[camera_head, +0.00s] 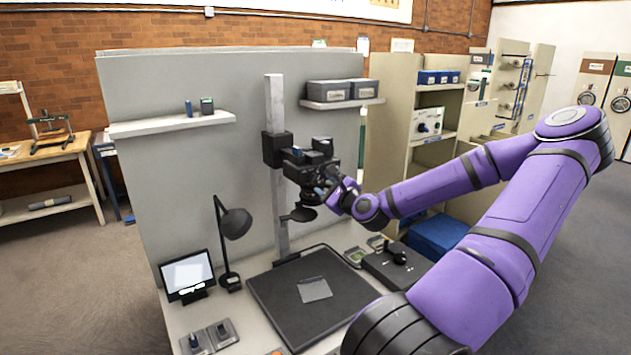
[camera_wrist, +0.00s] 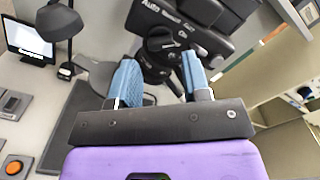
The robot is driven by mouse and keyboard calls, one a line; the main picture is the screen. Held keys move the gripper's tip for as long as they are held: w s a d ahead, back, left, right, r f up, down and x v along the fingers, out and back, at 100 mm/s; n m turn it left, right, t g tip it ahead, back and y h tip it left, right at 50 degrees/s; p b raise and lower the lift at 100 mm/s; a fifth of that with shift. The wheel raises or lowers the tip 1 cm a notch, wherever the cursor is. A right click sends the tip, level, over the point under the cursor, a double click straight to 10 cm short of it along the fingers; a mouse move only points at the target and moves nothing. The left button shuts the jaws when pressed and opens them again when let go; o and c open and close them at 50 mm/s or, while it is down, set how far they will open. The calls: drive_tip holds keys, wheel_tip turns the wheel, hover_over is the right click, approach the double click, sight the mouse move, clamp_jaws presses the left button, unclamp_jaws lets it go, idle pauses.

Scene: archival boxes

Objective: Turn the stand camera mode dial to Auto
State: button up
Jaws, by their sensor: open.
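The stand camera (camera_head: 313,160) is a black body on a vertical grey post, with its lens facing down over a dark baseboard. Its round black mode dial (camera_wrist: 163,44) shows in the wrist view on the camera's side. A white "Auto" label is at its upper left and other white lettering is around it; which mark the dial points to is too small to tell. My gripper (camera_wrist: 160,74) has blue-padded fingers, open and empty, one on each side below the dial in the picture. It appears apart from the dial. In the head view my gripper (camera_head: 326,188) is beside the camera, partly hidden.
A black desk lamp (camera_head: 235,222) and small monitor (camera_head: 188,274) stand left of the baseboard (camera_head: 270,287), which bears a translucent sheet (camera_head: 315,289). A black control box (camera_head: 397,263) lies to the right. A wall shelf with grey boxes (camera_head: 340,90) is behind.

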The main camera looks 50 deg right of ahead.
sight(316, 180)
drive_tip(key=shift+x, duration=2.85)
drive_tip(key=c, duration=0.7)
drive_tip(key=shift+o, duration=0.2)
